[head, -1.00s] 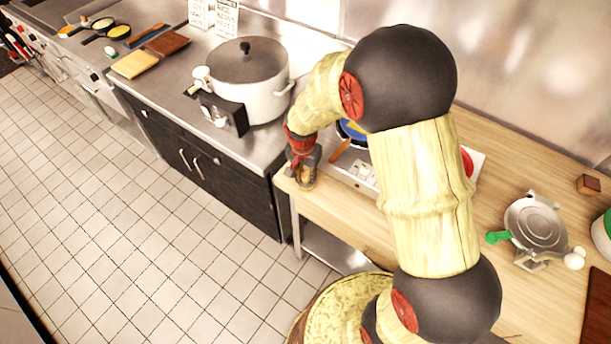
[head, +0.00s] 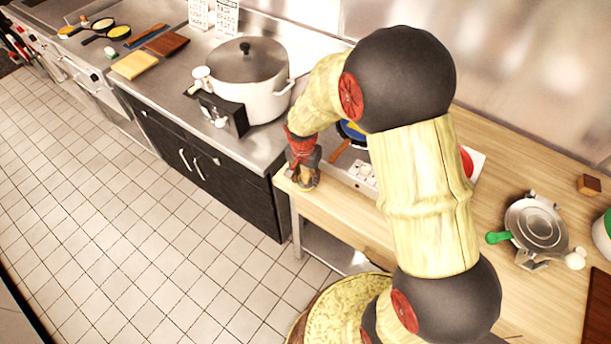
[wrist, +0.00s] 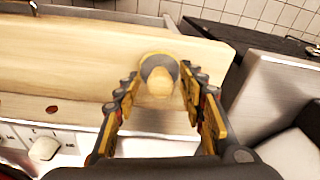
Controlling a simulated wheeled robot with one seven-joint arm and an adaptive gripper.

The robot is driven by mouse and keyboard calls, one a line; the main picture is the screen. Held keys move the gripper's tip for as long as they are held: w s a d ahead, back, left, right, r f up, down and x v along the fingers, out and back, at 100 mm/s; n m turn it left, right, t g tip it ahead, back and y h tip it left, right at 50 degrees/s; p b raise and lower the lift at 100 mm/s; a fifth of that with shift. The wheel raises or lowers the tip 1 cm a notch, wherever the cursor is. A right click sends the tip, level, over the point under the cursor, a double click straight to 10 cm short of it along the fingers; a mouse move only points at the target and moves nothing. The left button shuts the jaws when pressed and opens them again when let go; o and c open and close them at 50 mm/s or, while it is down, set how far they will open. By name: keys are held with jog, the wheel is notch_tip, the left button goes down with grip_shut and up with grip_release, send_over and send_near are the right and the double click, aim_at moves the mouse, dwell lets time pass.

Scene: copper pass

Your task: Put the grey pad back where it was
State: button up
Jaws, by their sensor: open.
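In the wrist view a round grey pad (wrist: 151,67) with a yellow rim lies on the wooden table near its edge. A rounded tan shape covers part of its middle; I cannot tell what it is. My gripper (wrist: 160,78) is open, with one finger on each side of the pad. I cannot tell whether the fingers touch it. In the head view my gripper (head: 307,182) is low at the left front corner of the wooden table (head: 345,218), and the pad is not clearly visible there.
A large lidded pot (head: 250,85) stands on the steel counter left of the gripper. A hob (head: 364,174) with a blue pan (head: 352,130) is close to its right, partly behind my arm. Open tiled floor lies in front.

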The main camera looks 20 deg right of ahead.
aim_at(304, 180)
jog(key=s+r+n+t+p, duration=0.15)
jog(key=s+r, duration=0.35)
jog(key=r, duration=0.8)
jog(key=s+r+n+t, duration=0.15)
jog(key=s+r, duration=0.35)
jog(key=r, duration=0.8)
jog(key=s+r+n+t, duration=0.1)
jog(key=s+r+n, duration=0.4)
jog(key=s, duration=0.7)
jog(key=shift+r+n+y, duration=0.3)
jog(key=shift+r+y, duration=0.1)
jog(key=shift+r, duration=0.1)
